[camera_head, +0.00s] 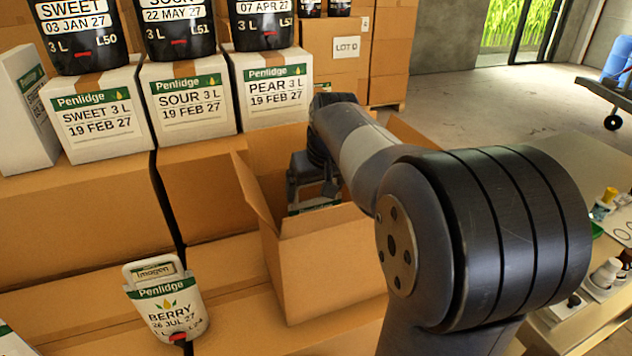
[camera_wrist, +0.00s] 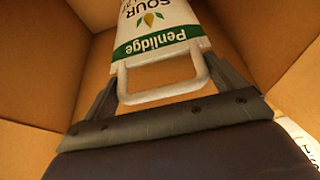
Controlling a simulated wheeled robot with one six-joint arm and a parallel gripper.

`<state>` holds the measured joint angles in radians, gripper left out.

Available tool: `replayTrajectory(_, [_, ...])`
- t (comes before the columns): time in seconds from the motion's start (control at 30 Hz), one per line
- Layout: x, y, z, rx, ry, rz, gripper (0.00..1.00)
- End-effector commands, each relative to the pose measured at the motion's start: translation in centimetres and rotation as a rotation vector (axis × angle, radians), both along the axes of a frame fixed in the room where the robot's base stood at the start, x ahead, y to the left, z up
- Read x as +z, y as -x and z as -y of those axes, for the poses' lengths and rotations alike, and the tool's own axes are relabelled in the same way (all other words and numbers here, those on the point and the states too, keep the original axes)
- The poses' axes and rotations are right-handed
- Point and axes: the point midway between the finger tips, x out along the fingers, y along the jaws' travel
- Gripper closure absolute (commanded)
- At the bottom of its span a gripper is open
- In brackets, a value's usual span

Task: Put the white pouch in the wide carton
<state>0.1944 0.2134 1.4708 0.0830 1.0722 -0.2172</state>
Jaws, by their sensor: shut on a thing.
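The open brown carton (camera_head: 330,265) stands on larger cardboard boxes in the middle of the head view, flaps spread. My gripper (camera_head: 312,190) reaches down into its mouth from above. In the wrist view my gripper (camera_wrist: 165,84) is shut on the handle of a white pouch (camera_wrist: 155,45) with a green Penlidge band and the word SOUR. The pouch hangs among the carton's brown walls (camera_wrist: 277,50). Whether it touches the bottom I cannot tell. In the head view only a green and white strip of the pouch (camera_head: 315,205) shows; the rest is hidden by the carton wall.
White Penlidge cartons (camera_head: 190,97) stand behind, with dark pouches (camera_head: 180,30) on top. A side table with small bottles (camera_head: 604,205) is at the right. Open floor (camera_head: 480,105) shows behind.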

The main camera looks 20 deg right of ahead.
Motion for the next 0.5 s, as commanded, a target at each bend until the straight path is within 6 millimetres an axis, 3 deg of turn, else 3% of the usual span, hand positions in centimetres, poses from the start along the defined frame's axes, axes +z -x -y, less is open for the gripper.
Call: replayTrajectory(0.5, [-1.0,-0.1,0.0,0.0,0.001,0.006,0.8])
